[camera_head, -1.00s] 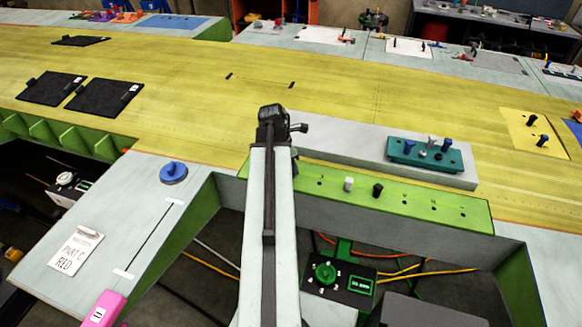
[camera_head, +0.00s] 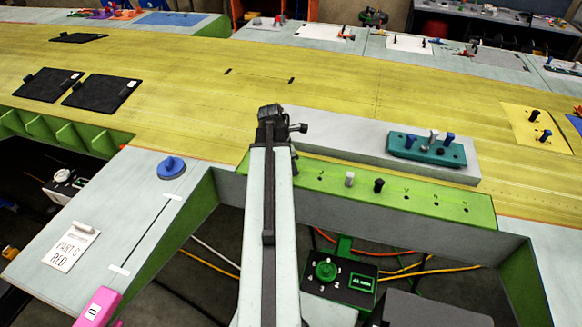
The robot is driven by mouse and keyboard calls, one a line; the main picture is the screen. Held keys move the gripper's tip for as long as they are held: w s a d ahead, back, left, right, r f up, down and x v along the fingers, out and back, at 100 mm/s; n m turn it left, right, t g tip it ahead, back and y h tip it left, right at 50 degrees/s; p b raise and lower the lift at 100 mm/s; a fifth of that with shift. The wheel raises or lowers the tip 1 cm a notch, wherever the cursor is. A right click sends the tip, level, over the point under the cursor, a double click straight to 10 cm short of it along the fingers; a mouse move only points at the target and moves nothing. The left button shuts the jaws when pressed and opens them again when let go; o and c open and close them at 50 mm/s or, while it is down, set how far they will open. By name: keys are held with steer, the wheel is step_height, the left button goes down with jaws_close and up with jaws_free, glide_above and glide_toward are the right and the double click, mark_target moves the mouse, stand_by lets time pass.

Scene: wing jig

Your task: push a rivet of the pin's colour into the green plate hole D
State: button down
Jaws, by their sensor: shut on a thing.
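The green plate (camera_head: 412,196) runs along the near edge of the wing panel. A light grey rivet (camera_head: 349,179) and a black rivet (camera_head: 379,186) stand upright in it. Bare holes show to their right and left; their letters are too small to read. My gripper (camera_head: 272,118) is seen from behind at the end of my arm, at the plate's left end. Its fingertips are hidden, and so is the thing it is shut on. A teal block (camera_head: 427,157) holds blue rivets (camera_head: 449,139) and a grey one (camera_head: 433,136).
The teal block stands on a grey strip (camera_head: 340,138) behind the plate. A blue knobbed disc (camera_head: 171,168) and a card reading "PART C RED" (camera_head: 71,248) lie at left. A dial box (camera_head: 336,278) sits below.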

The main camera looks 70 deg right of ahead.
steer(key=c, duration=1.1)
jaws_free()
steer(key=p+v, duration=0.7)
steer(key=v, duration=0.1)
steer(key=shift+p, duration=0.35)
steer(key=shift+f, duration=0.1)
